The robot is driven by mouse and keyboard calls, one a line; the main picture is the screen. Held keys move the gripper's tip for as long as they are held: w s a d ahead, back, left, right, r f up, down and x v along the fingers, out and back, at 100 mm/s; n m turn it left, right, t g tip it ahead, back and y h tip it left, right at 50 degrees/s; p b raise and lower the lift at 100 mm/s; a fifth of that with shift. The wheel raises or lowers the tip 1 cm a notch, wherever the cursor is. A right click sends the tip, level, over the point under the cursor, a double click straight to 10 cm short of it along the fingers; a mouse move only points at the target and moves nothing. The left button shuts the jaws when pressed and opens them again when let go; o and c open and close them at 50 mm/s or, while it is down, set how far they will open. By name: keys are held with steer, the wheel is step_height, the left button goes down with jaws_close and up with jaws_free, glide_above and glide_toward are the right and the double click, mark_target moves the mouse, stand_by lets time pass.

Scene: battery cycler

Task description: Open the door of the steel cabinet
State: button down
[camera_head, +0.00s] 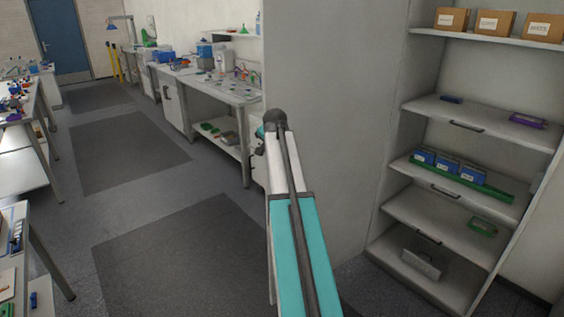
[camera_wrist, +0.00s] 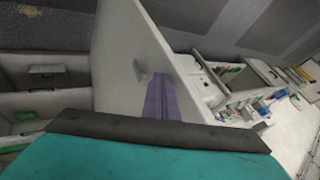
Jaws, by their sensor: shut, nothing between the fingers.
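The steel cabinet (camera_head: 437,215) stands at the right of the head view, with its shelves exposed. A tall pale panel (camera_head: 335,110) joins its left side and appears to be the door, standing open. The panel also shows in the wrist view (camera_wrist: 118,55), with a small grey fitting on its face, perhaps a handle (camera_wrist: 140,71). My gripper (camera_wrist: 160,80) is shut and empty, its purple fingers pointing at the panel beside the fitting. I cannot tell whether they touch. In the head view my arm hides the fingers.
The cabinet holds cardboard boxes (camera_head: 495,22), a green tray (camera_head: 500,186) with blue boxes and other small items. A workbench (camera_head: 222,88) stands beyond the panel. Tables (camera_head: 28,165) line the left. The aisle floor (camera_head: 75,205) between is clear.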

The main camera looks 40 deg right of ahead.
steer(key=w+d, duration=0.1)
steer(key=w, duration=0.7)
steer(key=shift+w+b, duration=0.2)
steer(key=shift+b, duration=0.1)
steer(key=shift+s, duration=0.15)
steer(key=s+a+f+b+v, duration=0.1)
steer(key=b+v, duration=0.1)
steer(key=v, duration=1)
steer(key=shift+s+a+f, duration=0.2)
steer(key=shift+f, duration=0.1)
stand_by(0.6)
